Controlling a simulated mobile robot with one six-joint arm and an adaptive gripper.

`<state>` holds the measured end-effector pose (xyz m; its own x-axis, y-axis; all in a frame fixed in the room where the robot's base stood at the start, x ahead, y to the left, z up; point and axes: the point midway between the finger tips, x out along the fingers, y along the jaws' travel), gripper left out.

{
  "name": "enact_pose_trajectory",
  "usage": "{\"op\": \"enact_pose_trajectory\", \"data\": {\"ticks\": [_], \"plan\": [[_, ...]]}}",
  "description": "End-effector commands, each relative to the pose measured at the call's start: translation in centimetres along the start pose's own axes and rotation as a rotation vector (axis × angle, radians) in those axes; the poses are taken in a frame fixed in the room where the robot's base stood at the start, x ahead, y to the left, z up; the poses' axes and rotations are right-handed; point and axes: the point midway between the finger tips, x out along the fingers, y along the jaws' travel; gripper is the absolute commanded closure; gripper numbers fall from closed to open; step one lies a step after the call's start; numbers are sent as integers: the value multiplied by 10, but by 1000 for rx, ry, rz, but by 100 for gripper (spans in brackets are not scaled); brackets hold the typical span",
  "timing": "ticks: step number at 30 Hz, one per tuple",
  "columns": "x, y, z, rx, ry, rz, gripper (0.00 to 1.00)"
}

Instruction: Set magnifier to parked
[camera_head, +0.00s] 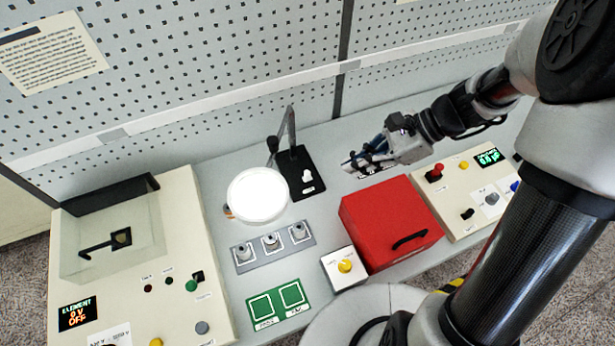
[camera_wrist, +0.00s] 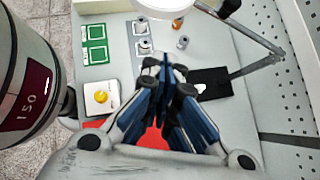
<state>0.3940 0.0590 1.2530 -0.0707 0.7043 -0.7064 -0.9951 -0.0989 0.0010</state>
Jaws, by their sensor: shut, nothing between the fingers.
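The magnifier (camera_head: 258,195) shows as a bright white round head on a jointed grey arm (camera_head: 290,128). The arm rises from a black base plate (camera_head: 294,160) with a white knob (camera_head: 307,176). The head hangs to the left of the base, near the grey strip of spindles. In the wrist view the magnifier head (camera_wrist: 165,6) is cut off by the top edge, and its base plate (camera_wrist: 212,82) lies right of my fingers. My gripper (camera_head: 352,164) is shut and empty, apart from the magnifier, to the right of its base. Its fingertips (camera_wrist: 167,66) meet in the wrist view.
A red box (camera_head: 372,220) with a black handle stands below my gripper. A yellow-button box (camera_head: 344,267), green pad (camera_head: 278,303) and spindle strip (camera_head: 271,244) lie in front. Control consoles stand left (camera_head: 130,290) and right (camera_head: 462,205). A pegboard wall (camera_head: 240,55) rises behind.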

Motion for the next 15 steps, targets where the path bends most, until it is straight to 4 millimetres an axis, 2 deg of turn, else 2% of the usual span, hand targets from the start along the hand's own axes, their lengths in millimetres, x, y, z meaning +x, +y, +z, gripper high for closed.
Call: {"op": "enact_pose_trajectory", "data": {"ticks": [4, 7, 15], "plan": [[6, 0, 0, -2, 1, 2, 100], [18, 1, 0, -2, -1, 4, 100], [76, 2, -1, -2, 1, 7, 100]]}}
